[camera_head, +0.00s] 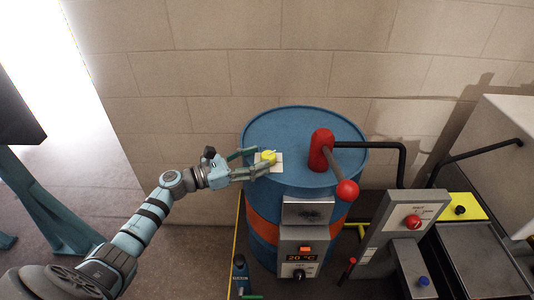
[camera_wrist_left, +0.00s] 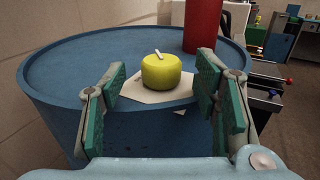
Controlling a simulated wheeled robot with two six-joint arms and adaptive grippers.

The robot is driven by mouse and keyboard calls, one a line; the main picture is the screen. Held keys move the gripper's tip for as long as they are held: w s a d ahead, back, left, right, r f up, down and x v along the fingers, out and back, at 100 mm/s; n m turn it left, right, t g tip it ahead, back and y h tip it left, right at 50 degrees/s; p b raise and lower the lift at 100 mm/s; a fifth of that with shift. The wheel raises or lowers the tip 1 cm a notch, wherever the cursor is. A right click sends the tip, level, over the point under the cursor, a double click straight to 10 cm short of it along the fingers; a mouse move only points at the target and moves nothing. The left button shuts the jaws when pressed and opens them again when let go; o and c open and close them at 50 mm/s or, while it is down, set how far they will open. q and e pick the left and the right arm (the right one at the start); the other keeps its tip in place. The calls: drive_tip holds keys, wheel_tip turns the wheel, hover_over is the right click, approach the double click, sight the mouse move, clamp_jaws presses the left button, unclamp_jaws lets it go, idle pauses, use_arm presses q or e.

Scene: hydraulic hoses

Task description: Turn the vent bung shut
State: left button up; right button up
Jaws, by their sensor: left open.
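The vent bung is a yellow round cap (camera_head: 268,156) with a pale pointer on top, on a light plate (camera_head: 277,167) on the blue drum's top (camera_head: 290,122). In the left wrist view the bung (camera_wrist_left: 161,73) sits ahead, between the lines of the two fingers. My left gripper (camera_head: 257,162) is open, its fingers on either side of the bung in the head view. In the left wrist view the open fingers (camera_wrist_left: 160,95) show green pads, with a gap to the bung on each side. I cannot tell whether the fingertips reach fully around it. My right gripper is not in view.
A red pump (camera_head: 321,148) with a red-knobbed lever (camera_head: 347,190) stands on the drum, right of the bung. A black pipe (camera_head: 385,144) runs right from it. A control box (camera_head: 302,250) reading 20 °C is on the drum's front. A block wall stands behind.

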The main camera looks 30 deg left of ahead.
sight(268, 155)
use_arm(q)
drive_tip(key=shift+x, duration=1.95)
drive_tip(key=shift+s, duration=0.1)
drive_tip(key=shift+c, duration=0.2)
